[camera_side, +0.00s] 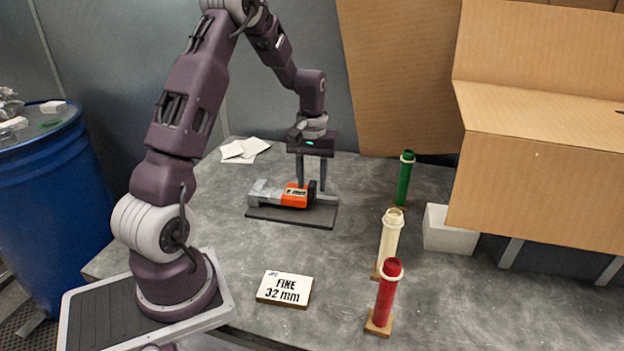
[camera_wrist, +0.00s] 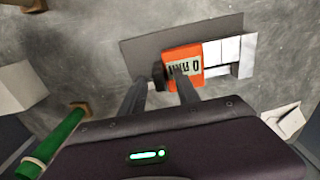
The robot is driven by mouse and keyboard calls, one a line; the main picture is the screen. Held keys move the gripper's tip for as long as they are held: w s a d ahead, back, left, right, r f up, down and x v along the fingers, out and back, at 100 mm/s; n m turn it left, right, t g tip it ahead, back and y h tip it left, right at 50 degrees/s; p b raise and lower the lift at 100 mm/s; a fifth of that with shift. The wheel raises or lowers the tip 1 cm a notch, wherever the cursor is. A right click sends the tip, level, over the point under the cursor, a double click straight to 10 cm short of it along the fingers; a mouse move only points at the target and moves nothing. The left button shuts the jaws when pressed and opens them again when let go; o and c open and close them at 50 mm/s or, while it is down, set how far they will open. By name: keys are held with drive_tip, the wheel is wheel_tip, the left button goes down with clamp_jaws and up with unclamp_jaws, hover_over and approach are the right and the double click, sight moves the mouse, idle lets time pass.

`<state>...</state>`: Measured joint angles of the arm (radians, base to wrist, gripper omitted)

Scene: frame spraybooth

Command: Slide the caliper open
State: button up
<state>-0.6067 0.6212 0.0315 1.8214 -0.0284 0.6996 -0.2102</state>
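The caliper lies on a dark flat plate (camera_side: 285,214) on the grey table. It has pale metal jaws (camera_side: 264,190) at the left and an orange slider (camera_side: 295,196) with a small display. A black knob (camera_wrist: 158,74) sits beside the orange slider (camera_wrist: 184,58). The wrist view shows the display upside down; it seems to read 0. The jaws look closed together. My gripper (camera_side: 312,186) points down over the slider's knob end, its two fingers apart. In the wrist view, the knob shows between the fingertips (camera_wrist: 159,79), and one finger overlaps the display. Contact cannot be told.
A card (camera_side: 284,289) reading "FINE 32 mm" lies in front. Green (camera_side: 404,180), cream (camera_side: 389,240) and red (camera_side: 385,295) tubes stand at the right, near a white box (camera_side: 450,232) and cardboard (camera_side: 540,140). White papers (camera_side: 245,149) lie behind. Table around the plate is clear.

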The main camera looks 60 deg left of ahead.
clamp_jaws()
idle(1.4)
